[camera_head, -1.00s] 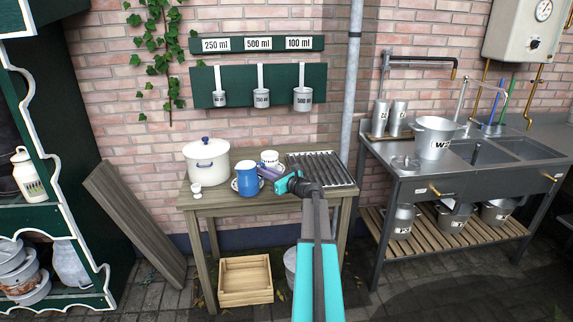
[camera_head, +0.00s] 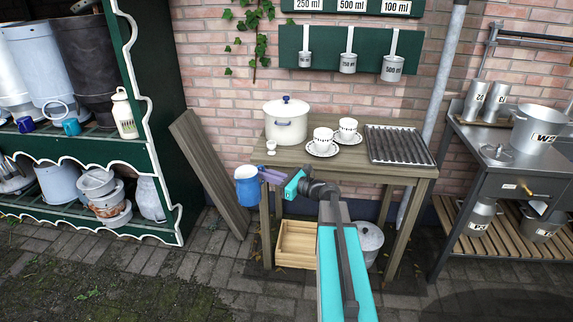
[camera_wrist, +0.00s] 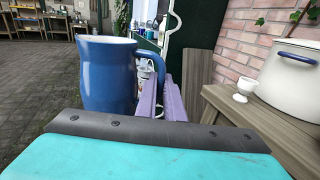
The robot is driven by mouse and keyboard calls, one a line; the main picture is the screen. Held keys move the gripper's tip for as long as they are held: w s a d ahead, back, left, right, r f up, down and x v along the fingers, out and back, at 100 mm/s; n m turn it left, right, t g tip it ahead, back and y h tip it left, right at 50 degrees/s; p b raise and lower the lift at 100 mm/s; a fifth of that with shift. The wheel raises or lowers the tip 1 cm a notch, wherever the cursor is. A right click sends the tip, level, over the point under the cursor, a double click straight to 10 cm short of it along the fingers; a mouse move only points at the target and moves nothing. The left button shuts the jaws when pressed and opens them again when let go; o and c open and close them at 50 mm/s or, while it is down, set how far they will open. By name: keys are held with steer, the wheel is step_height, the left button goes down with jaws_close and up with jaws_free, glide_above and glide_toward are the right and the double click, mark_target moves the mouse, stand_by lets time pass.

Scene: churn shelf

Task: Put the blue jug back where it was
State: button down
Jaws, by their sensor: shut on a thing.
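The blue jug (camera_head: 247,186) is in the air just left of the wooden table, upright. My gripper (camera_head: 268,176) is shut on its handle and holds it beyond the table's left edge. In the wrist view the jug (camera_wrist: 106,75) fills the left of the picture, with the purple fingers (camera_wrist: 165,98) at its handle on the right. A green shelf unit (camera_head: 150,150) stands at the left. On its upper board are a dark blue mug (camera_head: 26,124) and a lighter blue one (camera_head: 71,127).
The wooden table (camera_head: 330,165) holds a white pot (camera_head: 286,122), two cups on saucers (camera_head: 322,143), an egg cup (camera_head: 271,147) and a ribbed rack (camera_head: 398,144). A leaning plank (camera_head: 210,170) stands between table and shelf. The paved floor at front left is clear.

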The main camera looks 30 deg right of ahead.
mark_target(240, 195)
steer(key=s+a+y, duration=0.1)
steer(key=a, duration=0.3)
steer(key=s+a+f+n+g+y+b, duration=0.1)
steer(key=a, duration=0.2)
steer(key=a+f+n+g+y, duration=0.1)
steer(key=a, duration=0.3)
steer(key=shift+s+a, duration=0.35)
steer(key=shift+s, duration=0.05)
steer(key=s+a+f+n+g+y+b, duration=0.1)
steer(key=s+a, duration=0.1)
steer(key=a, duration=0.4)
steer(key=s+a+n+g+y, duration=0.2)
steer(key=s+a, duration=0.1)
steer(key=a, duration=0.3)
steer(key=shift+a+f+b, duration=0.15)
steer(key=shift+f+b, duration=0.2)
steer(key=shift+f, duration=0.05)
steer(key=shift+s, duration=0.15)
